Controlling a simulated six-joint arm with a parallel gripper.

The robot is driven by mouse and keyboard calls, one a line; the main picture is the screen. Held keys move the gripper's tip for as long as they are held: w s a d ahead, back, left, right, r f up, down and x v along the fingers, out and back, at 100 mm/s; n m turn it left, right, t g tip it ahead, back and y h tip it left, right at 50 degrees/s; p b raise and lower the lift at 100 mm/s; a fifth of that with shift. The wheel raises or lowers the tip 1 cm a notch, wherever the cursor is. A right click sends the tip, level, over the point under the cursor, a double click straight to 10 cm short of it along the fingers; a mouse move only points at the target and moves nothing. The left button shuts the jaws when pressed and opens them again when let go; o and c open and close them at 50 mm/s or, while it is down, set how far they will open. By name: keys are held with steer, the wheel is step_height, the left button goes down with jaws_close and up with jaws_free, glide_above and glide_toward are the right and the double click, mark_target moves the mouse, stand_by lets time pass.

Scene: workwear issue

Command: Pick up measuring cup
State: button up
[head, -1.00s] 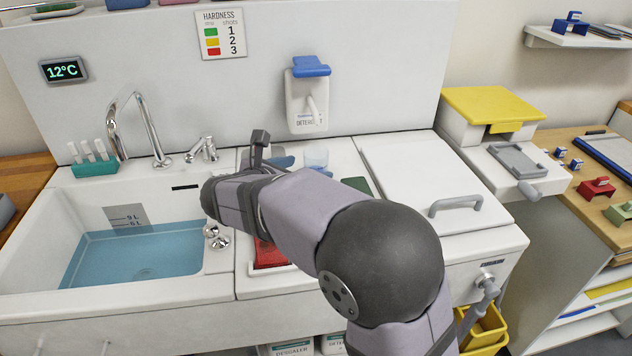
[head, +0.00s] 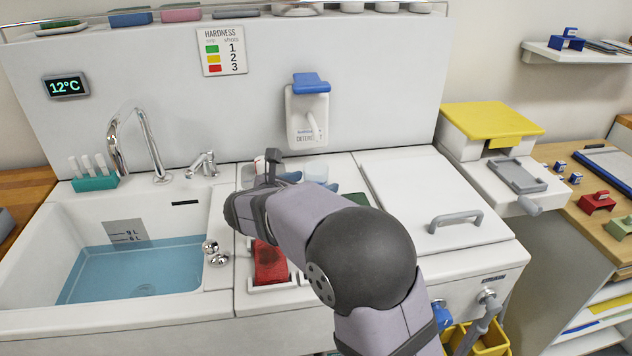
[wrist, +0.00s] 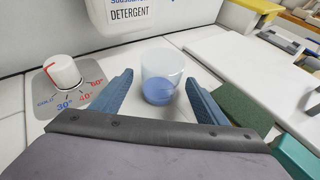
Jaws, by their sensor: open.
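The measuring cup (wrist: 161,76) is a clear, translucent cup with a blue lower part. It stands upright on the white counter in the wrist view, ahead of my gripper and between the lines of its two blue fingers. In the head view the cup (head: 316,170) shows just behind my arm, partly hidden by it. My gripper (wrist: 160,95) is open and empty, one finger to the left of the cup and one to the right. I cannot tell whether either finger touches it.
A dial with temperature marks (wrist: 63,72) is left of the cup. The detergent dispenser (head: 308,115) hangs on the wall behind it. A green pad (wrist: 240,108) lies to the right. The water-filled sink (head: 130,268) is at the left, and a red item (head: 270,264) sits below my arm.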

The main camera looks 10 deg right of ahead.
mark_target(321, 167)
steer(key=shift+x, duration=1.05)
steer(key=c, duration=1.2)
steer(key=shift+r, duration=0.25)
steer(key=shift+r+p, duration=1.55)
steer(key=shift+p, duration=0.05)
steer(key=shift+a+r, duration=0.1)
steer(key=shift+a, duration=0.15)
steer(key=s+a+p, duration=0.3)
steer(key=a, duration=0.7)
steer(key=s+a+p, duration=0.2)
steer(key=a+p, duration=0.2)
steer(key=a, duration=0.6)
steer(key=s+a+p, duration=0.3)
steer(key=a+p, duration=0.1)
steer(key=a, duration=0.6)
steer(key=shift+s+a, duration=0.2)
steer(key=shift+s, duration=0.15)
